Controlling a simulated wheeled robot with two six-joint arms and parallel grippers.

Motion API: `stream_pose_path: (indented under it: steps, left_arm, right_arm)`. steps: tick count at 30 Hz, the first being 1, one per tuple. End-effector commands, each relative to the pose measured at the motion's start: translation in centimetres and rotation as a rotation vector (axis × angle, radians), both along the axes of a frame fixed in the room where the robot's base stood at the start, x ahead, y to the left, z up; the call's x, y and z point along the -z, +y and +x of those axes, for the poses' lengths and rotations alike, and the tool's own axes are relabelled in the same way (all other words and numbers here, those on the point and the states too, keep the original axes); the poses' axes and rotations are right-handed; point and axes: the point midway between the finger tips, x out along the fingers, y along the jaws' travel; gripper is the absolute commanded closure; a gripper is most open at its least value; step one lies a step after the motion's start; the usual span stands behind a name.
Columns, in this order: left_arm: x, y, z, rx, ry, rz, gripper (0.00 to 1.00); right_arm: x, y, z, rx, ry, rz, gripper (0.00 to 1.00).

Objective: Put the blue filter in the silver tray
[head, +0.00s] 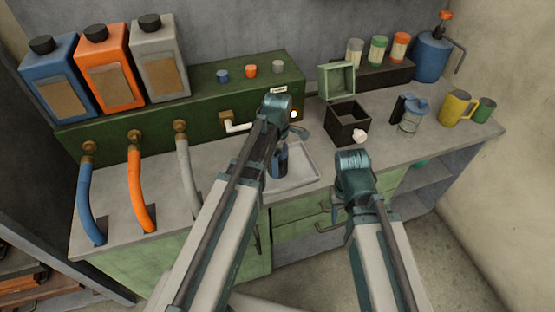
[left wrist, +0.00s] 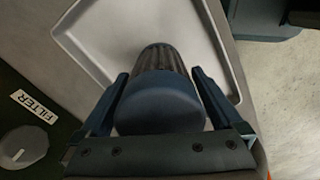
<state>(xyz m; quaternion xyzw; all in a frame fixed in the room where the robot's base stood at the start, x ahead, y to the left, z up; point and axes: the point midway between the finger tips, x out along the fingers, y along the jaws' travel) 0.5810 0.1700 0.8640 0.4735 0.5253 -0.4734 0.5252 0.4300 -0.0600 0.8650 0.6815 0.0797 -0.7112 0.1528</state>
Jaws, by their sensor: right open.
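The blue filter (left wrist: 160,102), with a dark blue cap and a ribbed grey body, sits between the two fingers of my left gripper (left wrist: 161,95). In the head view the filter (head: 280,162) shows over the silver tray (head: 312,166), partly hidden by my left arm. The pale tray (left wrist: 97,24) is beyond the filter in the left wrist view. I cannot tell whether the filter's lower end touches it. My right gripper (head: 353,160) is open, to the right of the tray; its fingers are mostly hidden.
A green housing (head: 190,118) with a filter label stands behind the tray, with bottles on top and coloured hoses in front. The bench's front edge is close to the tray.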

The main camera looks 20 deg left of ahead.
Motion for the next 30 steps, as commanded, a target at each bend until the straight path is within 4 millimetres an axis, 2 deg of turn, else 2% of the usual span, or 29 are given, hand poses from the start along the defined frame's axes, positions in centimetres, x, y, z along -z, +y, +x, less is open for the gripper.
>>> stream_pose_path:
  steps: [5,11,17,30]
  left_arm:
    - [-0.2,0.0,0.0,0.000,0.000,0.000,0.00]
    - [-1.3,0.0,0.0,0.000,0.000,0.000,0.00]
    - [-3.6,0.0,0.0,0.000,0.000,0.000,0.00]
    - [-10.3,0.0,0.0,0.000,0.000,0.000,0.00]
  right_arm:
    - [-0.2,0.0,0.0,0.000,0.000,0.000,0.50]
    - [-1.3,0.0,0.0,0.000,0.000,0.000,0.50]
    - [-3.6,0.0,0.0,0.000,0.000,0.000,0.50]
    - [-10.3,0.0,0.0,0.000,0.000,0.000,0.50]
